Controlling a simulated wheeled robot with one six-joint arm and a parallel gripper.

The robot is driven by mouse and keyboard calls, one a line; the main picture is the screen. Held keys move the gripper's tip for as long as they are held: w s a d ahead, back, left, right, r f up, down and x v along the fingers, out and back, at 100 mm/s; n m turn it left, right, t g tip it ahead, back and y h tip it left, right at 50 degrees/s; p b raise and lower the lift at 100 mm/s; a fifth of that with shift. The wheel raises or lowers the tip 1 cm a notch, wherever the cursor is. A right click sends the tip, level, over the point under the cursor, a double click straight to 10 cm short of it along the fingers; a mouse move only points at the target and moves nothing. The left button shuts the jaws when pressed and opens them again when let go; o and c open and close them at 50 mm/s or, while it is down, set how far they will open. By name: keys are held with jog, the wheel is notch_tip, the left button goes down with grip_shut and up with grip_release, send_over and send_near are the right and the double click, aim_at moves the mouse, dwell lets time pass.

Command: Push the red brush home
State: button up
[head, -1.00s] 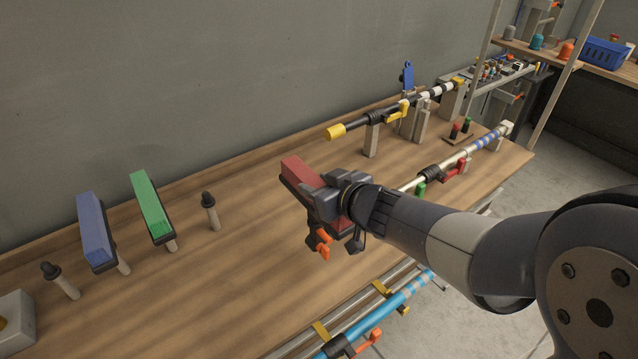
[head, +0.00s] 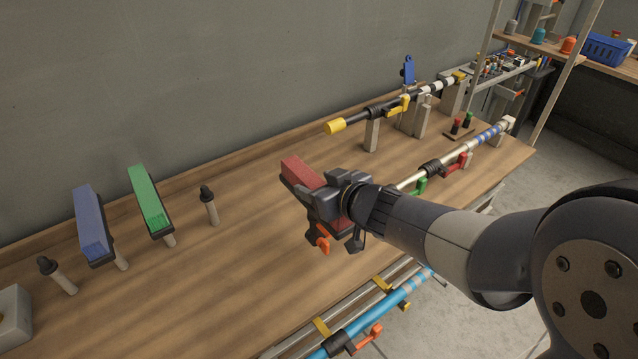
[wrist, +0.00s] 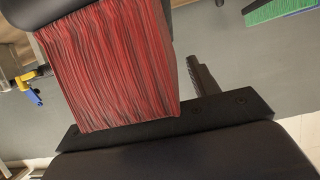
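The red brush (head: 304,172) is in my gripper (head: 335,200), above the middle of the wooden bench in the head view. Its far end sticks out to the upper left, and my gripper hides its middle. In the wrist view its red bristles (wrist: 110,65) fill the space between the dark fingers, which look closed on it. A blue brush (head: 90,215) and a green brush (head: 148,195) rest tilted on posts at the left. Whether the red brush touches anything beneath is hidden.
Bare dark-topped posts stand right of the green brush (head: 209,204) and left of the blue one (head: 57,276). An orange part (head: 322,243) shows under my gripper. Lances on supports (head: 390,108) stand at the right; a blue pole (head: 372,318) lies along the front.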

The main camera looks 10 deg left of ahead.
jog(key=shift+o, duration=0.7)
jog(key=p+v, duration=0.3)
jog(key=v, duration=0.7)
jog(key=shift+r, duration=0.15)
jog(key=shift+s+d, duration=0.25)
jog(key=shift+s, duration=0.05)
jog(key=shift+w, duration=0.1)
